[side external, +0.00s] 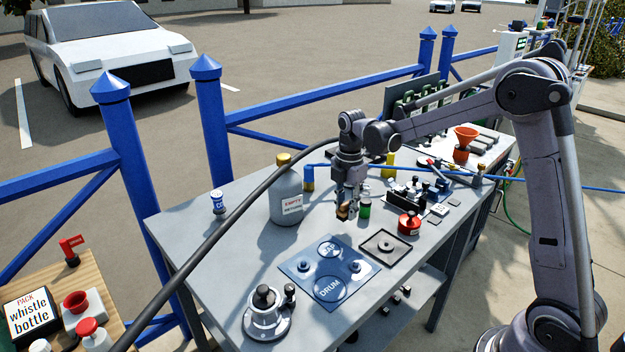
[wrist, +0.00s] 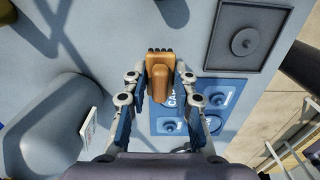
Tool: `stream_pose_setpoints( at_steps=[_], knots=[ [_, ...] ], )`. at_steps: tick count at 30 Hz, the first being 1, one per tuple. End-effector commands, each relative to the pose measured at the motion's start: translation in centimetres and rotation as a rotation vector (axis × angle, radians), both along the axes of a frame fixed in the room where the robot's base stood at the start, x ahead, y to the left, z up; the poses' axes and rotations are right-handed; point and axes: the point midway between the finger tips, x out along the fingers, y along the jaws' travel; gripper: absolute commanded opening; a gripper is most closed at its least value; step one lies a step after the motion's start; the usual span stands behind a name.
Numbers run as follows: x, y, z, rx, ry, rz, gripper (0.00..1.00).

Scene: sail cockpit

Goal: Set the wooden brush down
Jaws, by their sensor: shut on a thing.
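The wooden brush (wrist: 159,80) is tan with dark bristles at its far end in the wrist view. My gripper (wrist: 160,80) is shut on it, with one blue-padded finger on each side. In the side external view my gripper (side external: 347,207) hangs over the grey table (side external: 225,270), behind the blue mat, and the brush (side external: 343,211) shows small between the fingers. The brush appears to be above the tabletop; its exact height is hard to tell.
A blue mat (side external: 304,285) marked DRUM lies in front. A dark square tray (side external: 384,247) and a red round can (side external: 409,223) are to the right. A grey bottle (side external: 286,190) stands left of my gripper. A black hose (side external: 222,254) crosses the table. Bare tabletop shows left of the mat.

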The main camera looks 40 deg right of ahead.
Motion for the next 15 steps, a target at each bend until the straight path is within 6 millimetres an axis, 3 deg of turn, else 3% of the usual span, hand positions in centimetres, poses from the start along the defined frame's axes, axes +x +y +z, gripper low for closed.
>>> stream_pose_setpoints(
  at_steps=[10,15],
  knots=[
    [0.3,0.3,-3.5,0.000,-0.001,0.000,0.00],
    [0.2,0.3,-4.3,0.000,-0.001,0.000,0.00]
  ],
)
